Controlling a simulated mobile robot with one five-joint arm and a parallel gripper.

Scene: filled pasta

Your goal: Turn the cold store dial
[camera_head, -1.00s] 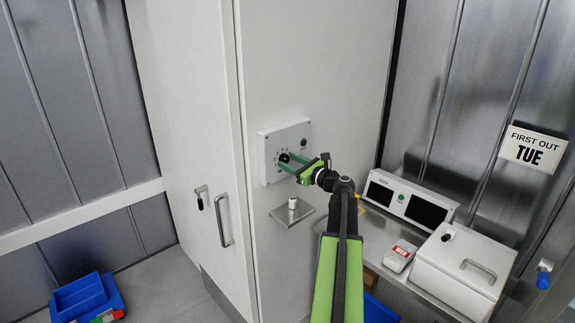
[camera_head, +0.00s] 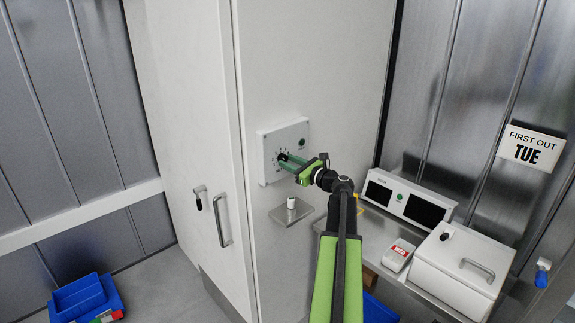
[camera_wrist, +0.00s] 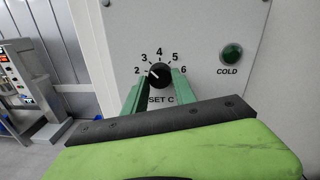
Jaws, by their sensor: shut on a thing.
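The cold store dial (camera_wrist: 159,74) is a round black knob with a white pointer line, set on a white panel (camera_head: 268,166) on the side of a tall white cabinet. Numbers 2 to 6 run around it above the words SET C. In the wrist view the pointer line slants to the upper left, close to the 2 and 3. My gripper (camera_wrist: 159,84) has its green fingers on either side of the knob and is shut on it. In the head view my gripper (camera_head: 286,161) covers part of the dial (camera_head: 283,157).
A green lamp (camera_wrist: 232,53) marked COLD is right of the dial. A small metal shelf (camera_head: 283,217) with a white cylinder (camera_head: 292,203) juts out below the panel. A steel counter at right holds a white box (camera_head: 456,275) and a two-screen unit (camera_head: 409,199).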

